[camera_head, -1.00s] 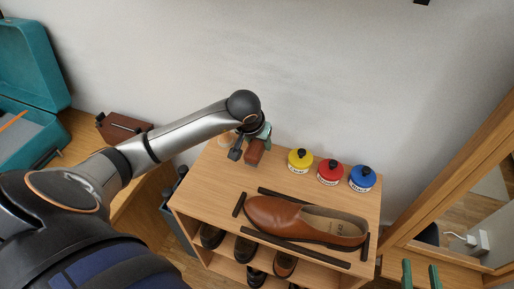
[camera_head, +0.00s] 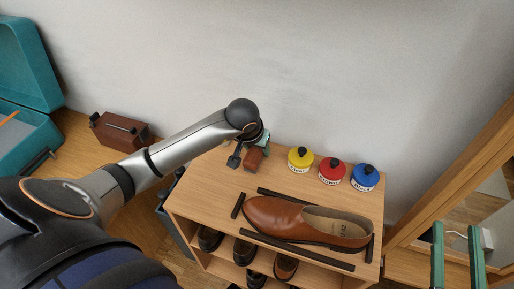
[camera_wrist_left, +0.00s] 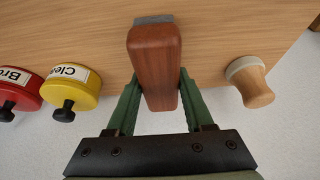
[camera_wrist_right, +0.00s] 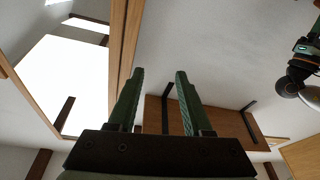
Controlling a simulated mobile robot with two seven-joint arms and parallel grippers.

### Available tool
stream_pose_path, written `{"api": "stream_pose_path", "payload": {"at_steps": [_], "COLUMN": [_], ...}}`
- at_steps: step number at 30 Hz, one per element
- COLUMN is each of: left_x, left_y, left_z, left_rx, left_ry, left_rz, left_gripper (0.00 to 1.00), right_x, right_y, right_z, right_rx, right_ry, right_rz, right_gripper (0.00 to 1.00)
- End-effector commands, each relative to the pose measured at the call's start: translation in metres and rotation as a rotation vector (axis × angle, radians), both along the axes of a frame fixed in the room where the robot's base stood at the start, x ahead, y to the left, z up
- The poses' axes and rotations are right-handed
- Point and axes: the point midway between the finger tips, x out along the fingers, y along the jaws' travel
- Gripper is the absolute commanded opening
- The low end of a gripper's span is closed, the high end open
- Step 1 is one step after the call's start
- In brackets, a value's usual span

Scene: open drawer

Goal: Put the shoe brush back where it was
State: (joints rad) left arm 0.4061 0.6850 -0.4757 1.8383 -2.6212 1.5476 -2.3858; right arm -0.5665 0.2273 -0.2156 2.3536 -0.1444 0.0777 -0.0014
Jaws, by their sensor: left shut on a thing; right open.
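The shoe brush (camera_wrist_left: 155,66) has a reddish-brown wooden body with grey bristles at one end. My left gripper (camera_wrist_left: 155,88) is shut on it, with one green finger on each side. In the head view the brush (camera_head: 253,158) is over the back left part of the shoe rack's wooden top (camera_head: 208,181), and the left gripper (camera_head: 262,143) is partly hidden by its own arm. I cannot tell whether the bristles touch the top. My right gripper (camera_head: 451,254) is open and empty, low at the right; its fingers also show in the right wrist view (camera_wrist_right: 157,100).
Yellow (camera_head: 300,159), red (camera_head: 332,171) and blue (camera_head: 365,178) tins stand along the back. A brown shoe (camera_head: 290,219) lies between dark strips in front. A wooden knob-shaped item (camera_wrist_left: 250,80) stands beside the brush. A wooden-framed mirror (camera_head: 450,175) is at the right.

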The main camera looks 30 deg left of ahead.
Motion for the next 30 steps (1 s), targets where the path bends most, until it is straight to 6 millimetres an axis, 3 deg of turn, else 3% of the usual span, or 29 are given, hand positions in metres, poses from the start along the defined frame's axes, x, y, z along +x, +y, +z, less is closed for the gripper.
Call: {"api": "stream_pose_path", "payload": {"at_steps": [8,9,17,28,30], "left_x": [0.000,0.000,0.000,0.000,0.000], "left_y": [0.000,0.000,0.000,0.000,0.000], "left_z": [-0.002,-0.002,-0.002,0.001,0.005], "left_rx": [0.000,0.000,0.000,-0.001,0.001], "left_ry": [-0.002,-0.001,-0.001,0.000,-0.001], "left_rz": [0.000,0.000,0.000,0.000,-0.001], "left_gripper": [0.00,0.53,0.82,0.82,0.82], "right_x": [-0.001,-0.002,-0.002,-0.001,0.001], "right_y": [0.001,0.001,0.001,0.000,-0.001], "right_z": [0.005,0.007,0.012,0.010,-0.001], "right_rx": [-0.002,-0.001,0.000,0.001,-0.002], "right_ry": [-0.026,-0.035,-0.047,-0.028,0.019], "right_rz": [0.003,0.004,0.006,0.004,-0.001], "right_gripper": [0.50,0.50,0.50,0.50,0.50]}}
